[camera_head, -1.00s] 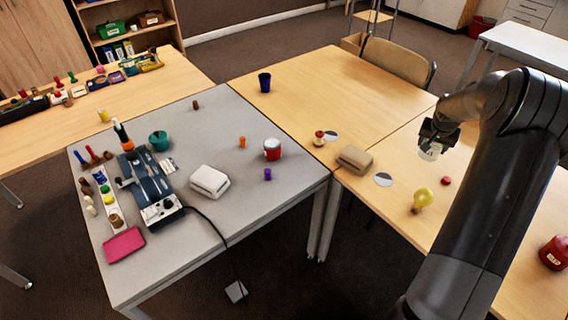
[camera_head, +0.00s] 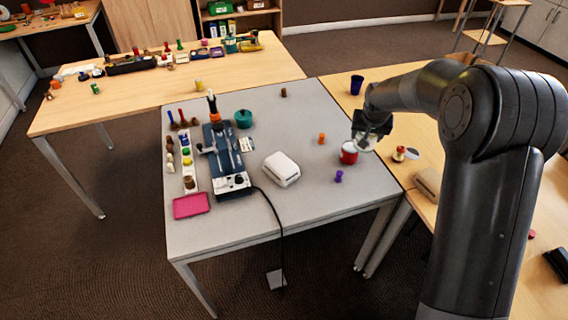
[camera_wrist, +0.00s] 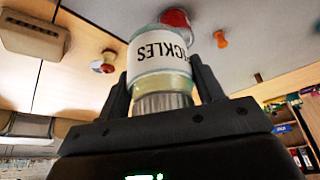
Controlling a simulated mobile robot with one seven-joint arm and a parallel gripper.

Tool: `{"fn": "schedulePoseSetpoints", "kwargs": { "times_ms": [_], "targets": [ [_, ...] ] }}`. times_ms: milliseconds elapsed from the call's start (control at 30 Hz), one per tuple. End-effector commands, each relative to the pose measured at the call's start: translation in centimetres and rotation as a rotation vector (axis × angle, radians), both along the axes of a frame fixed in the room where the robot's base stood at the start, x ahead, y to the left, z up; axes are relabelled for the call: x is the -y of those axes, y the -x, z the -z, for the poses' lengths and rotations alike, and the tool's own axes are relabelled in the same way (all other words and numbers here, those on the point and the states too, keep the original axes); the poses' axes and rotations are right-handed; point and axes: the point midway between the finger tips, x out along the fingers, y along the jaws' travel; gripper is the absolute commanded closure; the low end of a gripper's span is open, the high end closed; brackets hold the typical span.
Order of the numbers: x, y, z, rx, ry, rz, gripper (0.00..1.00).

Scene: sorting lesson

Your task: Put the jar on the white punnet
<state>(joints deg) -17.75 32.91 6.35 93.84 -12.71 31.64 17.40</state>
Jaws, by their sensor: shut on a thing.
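The jar (camera_wrist: 158,50) is clear with a white label reading PICKLES and a metal lid. My gripper (camera_wrist: 163,90) is shut on it, one finger on each side near the lid. In the head view my gripper (camera_head: 373,128) holds the jar (camera_head: 366,144) in the air at the grey table's right side, in line with a red tin. The white punnet (camera_head: 281,169) is a small white block-like thing on the middle of the grey table, left of the jar. I cannot make out the punnet in the wrist view.
The red tin (camera_head: 348,154), a purple piece (camera_head: 339,176) and an orange piece (camera_head: 321,138) stand between punnet and jar. A blue device (camera_head: 222,155) with a black cable is left of the punnet. A tan box (camera_head: 428,182) lies on the wooden table.

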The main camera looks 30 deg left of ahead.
Motion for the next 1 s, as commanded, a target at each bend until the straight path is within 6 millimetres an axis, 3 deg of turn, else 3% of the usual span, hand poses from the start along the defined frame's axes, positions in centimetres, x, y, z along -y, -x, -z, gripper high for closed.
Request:
{"fn": "schedulePoseSetpoints", "kwargs": {
  "times_ms": [33,100,300,567,1000],
  "targets": [
    [-2.6,1.2,-0.2,0.001,0.000,-0.040,0.66],
    [-5.4,2.7,-0.4,0.000,-0.001,-0.084,0.66],
    [-11.0,6.2,-0.9,0.000,-0.002,-0.177,0.66],
    [-14.3,8.2,-0.5,-0.001,-0.002,-0.221,0.66],
    [-23.3,9.6,5.0,-0.001,-0.002,-0.222,0.66]
  ]
}}
